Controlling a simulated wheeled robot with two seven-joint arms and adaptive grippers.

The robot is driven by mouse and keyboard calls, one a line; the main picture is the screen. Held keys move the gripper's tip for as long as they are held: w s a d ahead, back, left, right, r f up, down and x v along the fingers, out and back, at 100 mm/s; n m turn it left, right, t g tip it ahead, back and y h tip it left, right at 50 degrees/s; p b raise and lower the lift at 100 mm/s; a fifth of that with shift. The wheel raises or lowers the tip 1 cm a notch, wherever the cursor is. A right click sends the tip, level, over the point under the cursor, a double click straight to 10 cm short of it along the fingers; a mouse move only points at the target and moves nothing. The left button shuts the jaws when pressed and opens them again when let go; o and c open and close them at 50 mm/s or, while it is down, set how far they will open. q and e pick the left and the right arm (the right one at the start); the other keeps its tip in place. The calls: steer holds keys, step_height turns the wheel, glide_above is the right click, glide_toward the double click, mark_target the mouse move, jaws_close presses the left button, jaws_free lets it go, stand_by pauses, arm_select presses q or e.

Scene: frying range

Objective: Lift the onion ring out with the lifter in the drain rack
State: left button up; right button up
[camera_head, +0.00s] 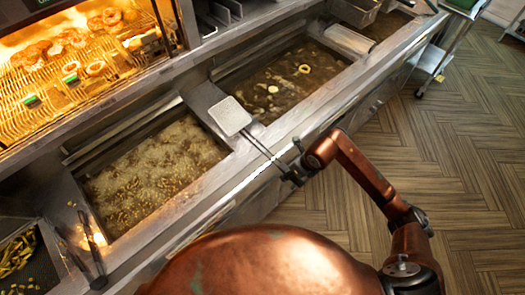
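A pale onion ring (304,69) floats in the dark oil of the far fryer vat (335,61), near its far right part. The lifter is a square mesh head (230,116) on a long thin handle (262,148). Its head is over the metal divider between the two vats, apart from the ring. My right gripper (296,173) is at the handle's near end, over the fryer's front edge, and appears shut on it. The fingertips are small and partly hidden. My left gripper is not in view.
The near vat (150,175) bubbles with many fried pieces. A lit wire rack (75,75) with several rings stands at the upper left. Dark tongs (85,245) lie beside a tray of fried pieces (20,262) at lower left. A cart (440,62) stands at upper right; the wood floor is clear.

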steer(key=shift+w+a+f, duration=0.1)
steer(key=shift+w+f, duration=0.1)
steer(key=shift+f, duration=0.3)
steer(key=shift+r, duration=0.1)
jaws_close()
stand_by(0.4)
steer(key=shift+r, duration=0.1)
step_height(320, 180, up, 12)
steer(key=p, duration=0.7)
